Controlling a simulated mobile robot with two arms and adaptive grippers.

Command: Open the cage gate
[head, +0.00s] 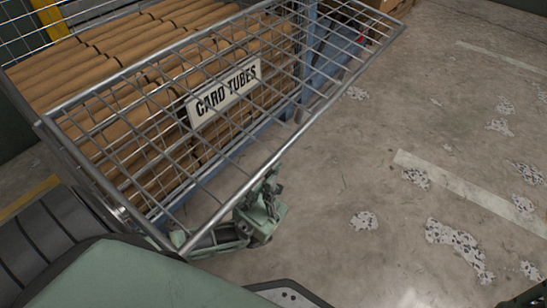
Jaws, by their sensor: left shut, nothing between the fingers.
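The cage gate (133,155) is a grey wire-mesh panel with a tubular frame, on the left and middle of the head view. A white "CARD TUBES" sign (224,94) shows at its middle. Behind the mesh lie stacked brown card tubes (95,62). Whether the gate is latched or ajar is not clear, and no latch can be made out.
A blue base (284,133) shows through the mesh under the tubes. A yellow post (50,18) stands at the back left and a cardboard box (392,5) at the top. The concrete floor (350,180) to the right is clear, with worn patches and faded white lines.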

